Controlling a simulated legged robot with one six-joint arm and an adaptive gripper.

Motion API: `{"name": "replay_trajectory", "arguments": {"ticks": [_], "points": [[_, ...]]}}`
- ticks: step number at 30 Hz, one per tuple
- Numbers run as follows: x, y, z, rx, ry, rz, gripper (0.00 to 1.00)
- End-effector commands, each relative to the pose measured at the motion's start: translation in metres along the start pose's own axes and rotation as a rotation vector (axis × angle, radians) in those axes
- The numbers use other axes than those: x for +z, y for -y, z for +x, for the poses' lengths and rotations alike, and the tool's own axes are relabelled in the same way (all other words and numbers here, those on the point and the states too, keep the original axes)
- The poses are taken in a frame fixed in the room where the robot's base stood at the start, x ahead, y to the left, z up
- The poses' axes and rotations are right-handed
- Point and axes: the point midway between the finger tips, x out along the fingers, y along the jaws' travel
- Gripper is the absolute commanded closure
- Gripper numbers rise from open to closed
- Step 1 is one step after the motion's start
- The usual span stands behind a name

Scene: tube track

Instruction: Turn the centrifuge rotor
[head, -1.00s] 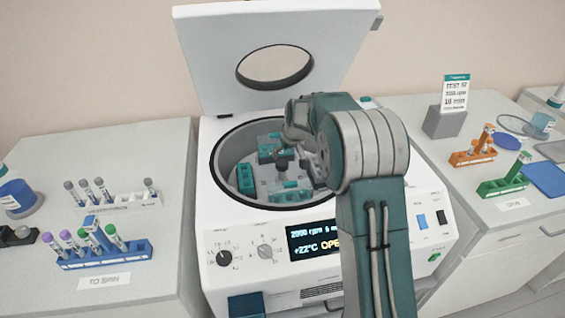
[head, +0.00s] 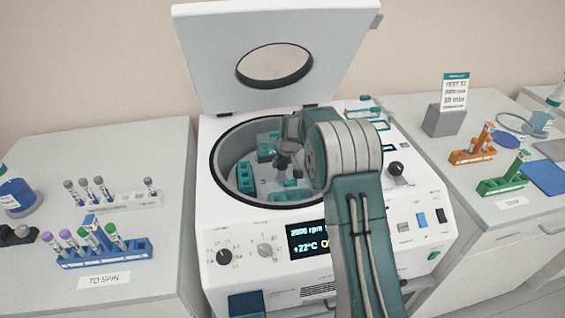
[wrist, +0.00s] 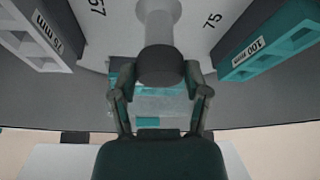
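The white centrifuge (head: 215,225) stands with its lid (head: 325,25) raised. Its round bowl shows the grey rotor with teal buckets (head: 245,177). My gripper (head: 283,163) is down in the bowl over the rotor's middle. In the wrist view, the rotor's dark round knob (wrist: 163,66) on its grey hub post (wrist: 160,20) sits between the two fingertips of my gripper (wrist: 163,80). The fingers appear to touch its sides. Buckets marked 75 mm (wrist: 35,38) and 100 mm (wrist: 262,42) lie at either side. My arm hides the bowl's right part.
A blue rack of capped tubes (head: 105,254) and a white rack (head: 130,203) stand on the left bench. Orange (head: 472,156) and green (head: 502,185) racks stand on the right bench. The bowl wall closely surrounds my gripper. The lid stands behind it.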

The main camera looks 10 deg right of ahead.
Motion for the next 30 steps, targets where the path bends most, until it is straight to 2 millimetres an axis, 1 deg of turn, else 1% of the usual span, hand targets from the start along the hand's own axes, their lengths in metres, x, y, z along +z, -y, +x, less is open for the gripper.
{"name": "replay_trajectory", "arguments": {"ticks": [8, 14, 20, 30], "points": [[0.0006, 0.0001, 0.0025, -0.004, 0.002, -0.008, 1.0], [0.0009, -0.0007, 0.0031, -0.026, 0.003, -0.06, 1.0], [0.0013, -0.0016, 0.004, -0.077, 0.004, -0.181, 1.0], [0.001, -0.0035, 0.005, -0.199, 0.004, -0.471, 1.0]]}}
